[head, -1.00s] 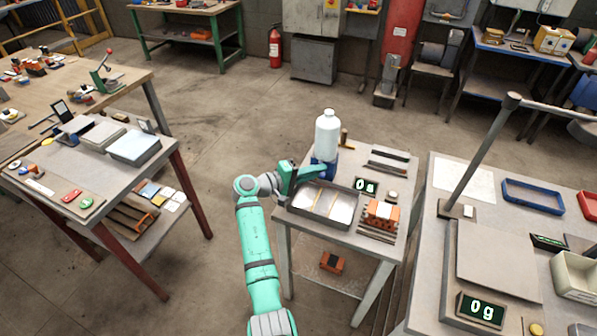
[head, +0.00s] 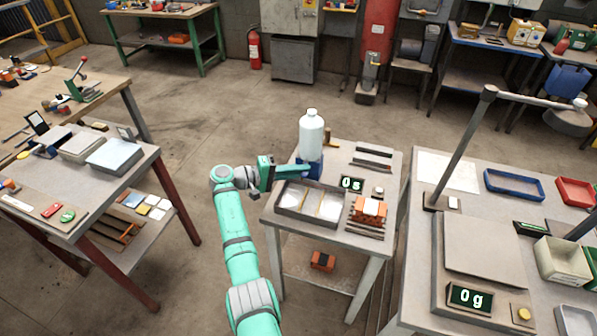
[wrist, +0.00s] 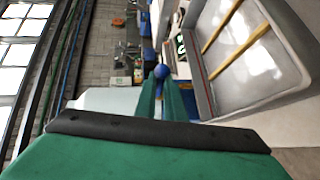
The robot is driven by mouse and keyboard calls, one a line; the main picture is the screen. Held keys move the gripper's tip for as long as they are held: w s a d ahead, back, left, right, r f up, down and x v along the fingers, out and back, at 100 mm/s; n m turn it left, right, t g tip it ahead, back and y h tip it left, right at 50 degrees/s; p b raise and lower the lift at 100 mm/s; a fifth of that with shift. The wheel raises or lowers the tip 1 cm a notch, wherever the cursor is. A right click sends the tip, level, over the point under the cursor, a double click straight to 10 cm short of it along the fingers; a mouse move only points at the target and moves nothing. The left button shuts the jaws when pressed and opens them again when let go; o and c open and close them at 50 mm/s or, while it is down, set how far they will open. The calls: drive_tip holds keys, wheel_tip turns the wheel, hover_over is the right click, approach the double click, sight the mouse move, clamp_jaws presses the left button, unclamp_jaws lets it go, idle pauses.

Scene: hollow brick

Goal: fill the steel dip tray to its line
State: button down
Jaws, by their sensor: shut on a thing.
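The steel dip tray (head: 284,207) lies on the small middle table, with two tan rods across it. It fills the right of the wrist view (wrist: 290,62). Its bottom looks grey and shiny; I cannot make out a line or a liquid level. A white bottle (head: 311,135) stands upright behind the tray on a blue base (head: 316,170). My gripper (head: 303,168) reaches in from the left, beside that base and above the tray's back edge. In the wrist view its green fingers (wrist: 164,84) close on a small blue knob (wrist: 161,71).
A display reading 0 s (head: 351,184) and an orange hollow brick (head: 370,208) on dark bars stand right of the tray. The right table holds a scale (head: 485,250) reading 0 g and a lamp post. A left table (head: 75,190) carries plates. Open floor lies between.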

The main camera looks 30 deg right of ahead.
drive_tip(key=shift+s+d+f, duration=0.1)
drive_tip(key=shift+s, duration=0.2)
drive_tip(key=c, duration=1.8)
unclamp_jaws()
drive_tip(key=shift+c, duration=0.2)
drive_tip(key=v, duration=1.1)
